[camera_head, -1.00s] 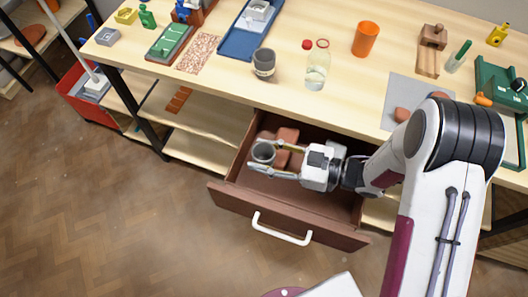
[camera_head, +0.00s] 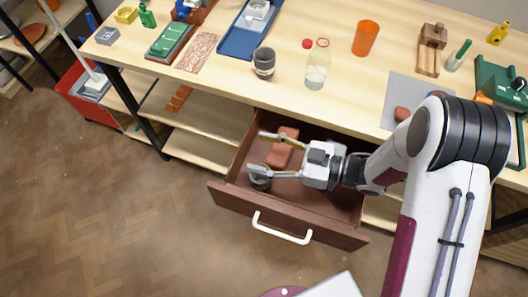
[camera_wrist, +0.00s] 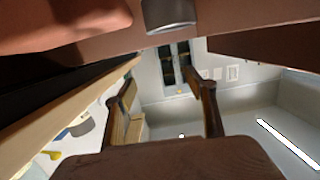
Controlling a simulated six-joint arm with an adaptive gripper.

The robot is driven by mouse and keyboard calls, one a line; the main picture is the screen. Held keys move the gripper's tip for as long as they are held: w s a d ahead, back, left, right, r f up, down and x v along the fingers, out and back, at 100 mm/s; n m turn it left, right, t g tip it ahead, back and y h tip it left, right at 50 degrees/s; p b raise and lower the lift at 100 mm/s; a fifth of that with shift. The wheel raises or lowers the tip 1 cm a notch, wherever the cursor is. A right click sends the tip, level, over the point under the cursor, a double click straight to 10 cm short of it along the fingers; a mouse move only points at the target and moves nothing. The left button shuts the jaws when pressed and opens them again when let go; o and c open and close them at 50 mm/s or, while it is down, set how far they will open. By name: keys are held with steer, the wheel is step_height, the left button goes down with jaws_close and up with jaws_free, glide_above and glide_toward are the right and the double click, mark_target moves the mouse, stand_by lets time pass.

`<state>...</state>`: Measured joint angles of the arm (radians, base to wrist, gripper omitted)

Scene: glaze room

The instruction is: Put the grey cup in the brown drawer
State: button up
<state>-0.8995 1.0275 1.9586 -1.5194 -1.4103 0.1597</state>
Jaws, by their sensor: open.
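The brown drawer (camera_head: 328,233) stands pulled out under the workbench. A small grey cup (camera_head: 260,183) is inside it, near the left front corner, partly hidden by the lower finger of my gripper (camera_head: 256,152). My gripper is open over the drawer. The lower finger overlaps the cup in the head view; I cannot tell if they touch. The grey cup also shows at the top edge of the wrist view (camera_wrist: 168,14), cut off by the frame.
A reddish-brown block (camera_head: 280,156) lies in the drawer beside the cup. On the bench above stand a dark grey banded cup (camera_head: 264,62), a clear bottle (camera_head: 317,68) and an orange tumbler (camera_head: 366,38). Open shelves (camera_head: 208,122) lie left of the drawer.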

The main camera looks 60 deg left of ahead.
steer(key=v, duration=0.7)
steer(key=shift+w, duration=0.15)
steer(key=shift+d, duration=0.15)
stand_by(0.7)
